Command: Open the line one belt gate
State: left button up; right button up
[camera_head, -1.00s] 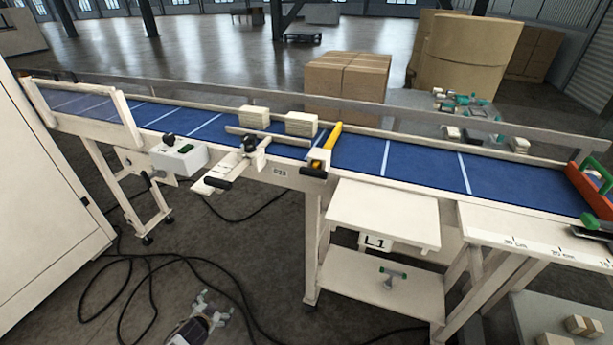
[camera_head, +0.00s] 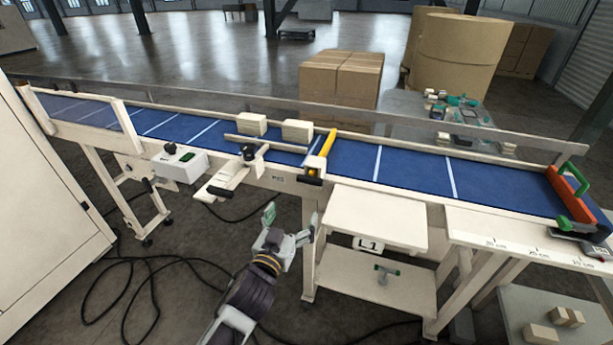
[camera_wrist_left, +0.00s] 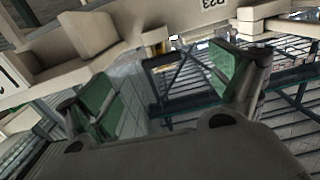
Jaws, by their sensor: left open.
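A yellow gate bar (camera_head: 329,144) lies across the blue belt (camera_head: 405,167) in the head view. Its near end sits in a pale bracket with a black handle (camera_head: 312,180) on the belt's front rail. My left gripper (camera_head: 291,220) is open and empty, below and slightly left of this handle, apart from it. In the left wrist view, the green pads of my left gripper (camera_wrist_left: 165,90) stand wide apart with nothing between them. A marked plate (camera_wrist_left: 212,4) on the rail shows at the top there. My right gripper is not in view.
Two pale blocks (camera_head: 252,124) sit on the belt left of the bar. A lever with a black grip (camera_head: 219,191) and a grey control box (camera_head: 180,168) jut from the front rail. A small table (camera_head: 374,218) marked L1 stands right of my gripper. Cables lie on the floor.

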aim_at(309, 182)
pick_arm(q)
jog(key=shift+s+d+r, duration=0.1)
jog(key=shift+r, duration=0.45)
jog(key=shift+s+d+r, duration=0.1)
jog(key=shift+r, duration=0.45)
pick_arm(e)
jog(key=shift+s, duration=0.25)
pick_arm(q)
jog(key=shift+w, duration=0.15)
jog(key=shift+p+x, duration=0.7)
jog(key=shift+x, duration=3.75)
jog(key=shift+r+x, duration=0.2)
jog(key=shift+x, duration=2.1)
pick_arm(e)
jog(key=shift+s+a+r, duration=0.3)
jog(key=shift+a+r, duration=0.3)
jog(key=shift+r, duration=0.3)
pick_arm(q)
jog(key=shift+d, duration=0.1)
